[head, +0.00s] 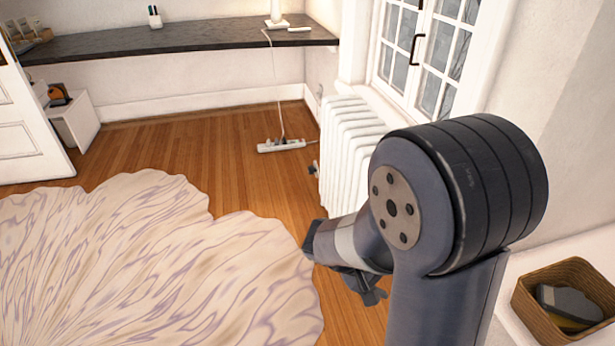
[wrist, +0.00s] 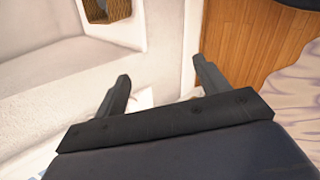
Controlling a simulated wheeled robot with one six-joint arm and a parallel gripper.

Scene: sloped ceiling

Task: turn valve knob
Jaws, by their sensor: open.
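The valve knob (head: 313,168) is a small dark piece low at the left end of the white radiator (head: 345,130) in the head view. It is small there and its turn position cannot be told. My gripper (head: 368,290) is partly hidden behind my arm, nearer the camera than the radiator and apart from the knob. In the wrist view my gripper (wrist: 162,70) has its two fingers spread, with nothing between them. The knob does not show in the wrist view.
A wicker basket (head: 525,290) with items stands on a white ledge at right; it also shows in the wrist view (wrist: 120,10). A white power strip (head: 281,145) with a cord lies on the wooden floor. A wavy rug (head: 150,260) covers the left. Floor before the radiator is clear.

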